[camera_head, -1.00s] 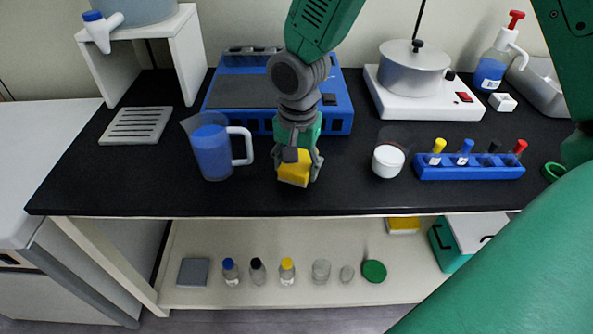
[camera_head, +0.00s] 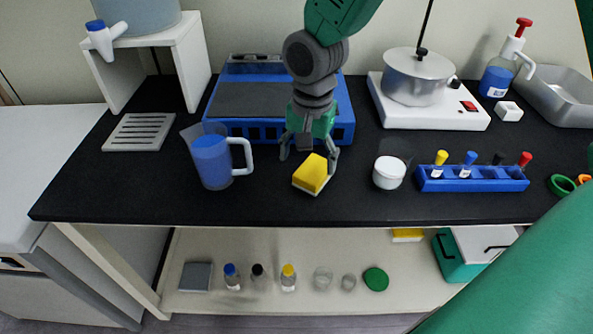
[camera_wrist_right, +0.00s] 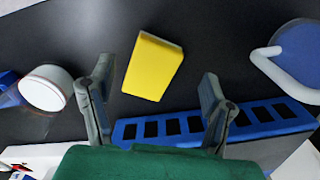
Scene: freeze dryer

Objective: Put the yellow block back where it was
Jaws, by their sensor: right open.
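The yellow block (camera_head: 309,174) lies on the black bench top, in front of the blue device and to the right of the measuring jug. It sits at an angle to the bench edge. My right gripper (camera_head: 308,157) is open just behind the block, its two fingers spread apart. In the right wrist view the block (camera_wrist_right: 152,67) lies free beyond the open fingers, with dark bench around it. My left gripper is not in view.
The jug (camera_head: 212,160) with blue liquid stands left of the block. A white-filled beaker (camera_head: 389,172) and a blue tube rack (camera_head: 470,184) stand to the right. The blue device (camera_head: 345,125) is behind. Bare bench lies in front of the block.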

